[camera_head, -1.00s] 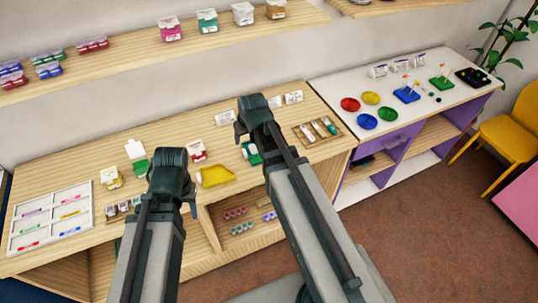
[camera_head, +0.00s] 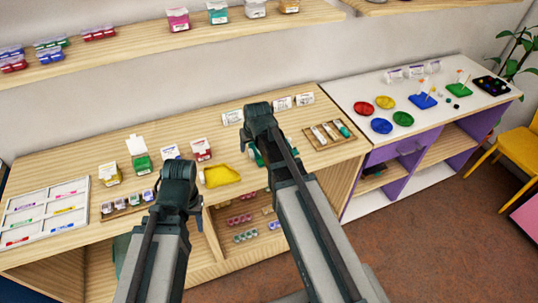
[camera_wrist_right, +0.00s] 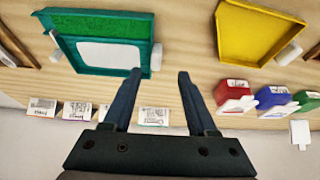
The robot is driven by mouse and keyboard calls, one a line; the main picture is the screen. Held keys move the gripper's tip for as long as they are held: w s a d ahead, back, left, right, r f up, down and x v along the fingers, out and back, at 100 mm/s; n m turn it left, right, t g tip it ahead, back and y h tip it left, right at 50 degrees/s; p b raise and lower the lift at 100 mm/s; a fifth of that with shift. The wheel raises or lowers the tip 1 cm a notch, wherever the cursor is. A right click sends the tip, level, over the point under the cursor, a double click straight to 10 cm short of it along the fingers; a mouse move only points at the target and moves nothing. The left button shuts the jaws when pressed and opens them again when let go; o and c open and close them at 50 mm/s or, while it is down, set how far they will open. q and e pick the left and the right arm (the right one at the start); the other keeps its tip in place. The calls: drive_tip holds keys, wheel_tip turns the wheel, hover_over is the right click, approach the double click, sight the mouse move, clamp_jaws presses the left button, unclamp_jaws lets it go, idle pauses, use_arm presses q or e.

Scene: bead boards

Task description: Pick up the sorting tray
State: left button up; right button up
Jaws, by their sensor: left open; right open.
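Two tray-like pieces could be the sorting tray. A yellow tray (camera_head: 221,176) lies on the wooden desk between my arms; it also shows at the upper right of the right wrist view (camera_wrist_right: 262,32). A green tray with a white panel (camera_wrist_right: 108,54) is at the upper left there; in the head view it is mostly hidden behind my right arm. My right gripper (camera_wrist_right: 157,76) is open and empty, its fingers apart between the two trays in that picture. My left gripper (camera_head: 193,207) is open, mostly hidden by its arm, near the desk's front edge.
A white compartment board (camera_head: 46,215) and a small rack of jars (camera_head: 120,208) are at the left. Small boxes (camera_head: 201,150) stand behind the yellow tray. A wooden tray of tubes (camera_head: 330,134) is at the right. A shelf (camera_head: 130,47) runs above.

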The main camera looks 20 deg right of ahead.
sight(252, 153)
drive_tip(key=f+b, duration=0.4)
drive_tip(key=b, duration=0.1)
drive_tip(key=shift+w+d+f, duration=0.35)
drive_tip(key=shift+w+f, duration=0.25)
drive_tip(key=shift+f, duration=0.05)
drive_tip(key=shift+r, duration=0.1)
clamp_jaws()
idle(0.8)
